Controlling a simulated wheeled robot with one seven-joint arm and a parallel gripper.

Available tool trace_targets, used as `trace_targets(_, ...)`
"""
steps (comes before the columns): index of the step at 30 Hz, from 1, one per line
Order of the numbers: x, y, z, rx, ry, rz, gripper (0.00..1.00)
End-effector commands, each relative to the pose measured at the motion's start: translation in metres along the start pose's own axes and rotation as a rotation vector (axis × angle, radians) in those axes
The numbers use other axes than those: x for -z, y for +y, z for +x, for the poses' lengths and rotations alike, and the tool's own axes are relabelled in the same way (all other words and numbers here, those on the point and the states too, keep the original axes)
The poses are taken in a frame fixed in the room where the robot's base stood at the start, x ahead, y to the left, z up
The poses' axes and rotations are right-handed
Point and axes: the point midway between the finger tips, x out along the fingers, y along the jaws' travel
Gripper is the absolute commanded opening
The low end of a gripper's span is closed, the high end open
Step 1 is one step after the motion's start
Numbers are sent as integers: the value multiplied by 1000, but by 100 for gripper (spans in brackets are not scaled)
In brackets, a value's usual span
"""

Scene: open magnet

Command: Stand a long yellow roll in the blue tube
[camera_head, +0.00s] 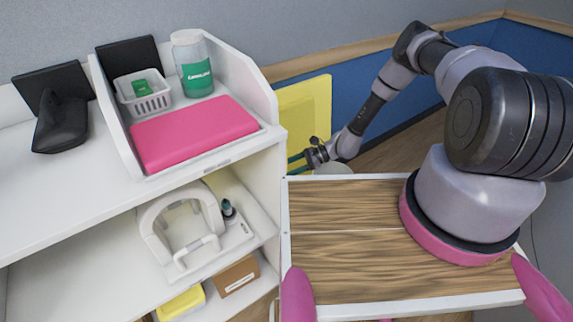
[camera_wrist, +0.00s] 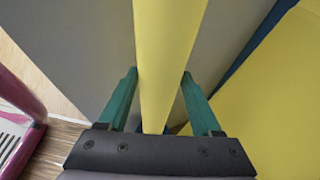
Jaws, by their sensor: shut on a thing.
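In the wrist view, a long yellow roll (camera_wrist: 166,60) runs between the green fingers of my gripper (camera_wrist: 160,88). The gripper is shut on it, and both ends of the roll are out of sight. In the head view, my gripper (camera_head: 295,163) is beyond the wooden top, close to the right side of the white shelf unit, with its fingers partly hidden. I cannot pick out the held roll there against the yellow panel. I cannot make out the blue tube in either view.
A yellow panel (camera_head: 306,108) stands behind my gripper, before a blue wall (camera_head: 345,85). The white shelf unit (camera_head: 272,185) holds a pink box (camera_head: 192,132), a bottle (camera_head: 194,70) and a basket (camera_head: 143,100). The wooden top (camera_head: 345,255) is bare beside my arm's base.

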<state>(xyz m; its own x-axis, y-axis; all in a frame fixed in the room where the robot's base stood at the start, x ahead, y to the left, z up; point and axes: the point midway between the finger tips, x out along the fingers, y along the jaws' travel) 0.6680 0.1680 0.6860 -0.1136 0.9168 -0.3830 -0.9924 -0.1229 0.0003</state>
Motion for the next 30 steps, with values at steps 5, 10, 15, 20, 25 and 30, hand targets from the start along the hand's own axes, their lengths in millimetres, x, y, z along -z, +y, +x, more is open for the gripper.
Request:
trace_targets(5, 14, 0, 6, -1, 0, 0, 8)
trace_targets(10, 26, 0, 12, 0, -1, 0, 8)
trace_targets(15, 39, 0, 17, 0, -1, 0, 8)
trace_targets(20, 51, 0, 21, 0, 0, 0, 8)
trace_targets(25, 63, 0, 27, 0, -1, 1, 8)
trace_targets(30, 76, 0, 32, -1, 0, 0, 8)
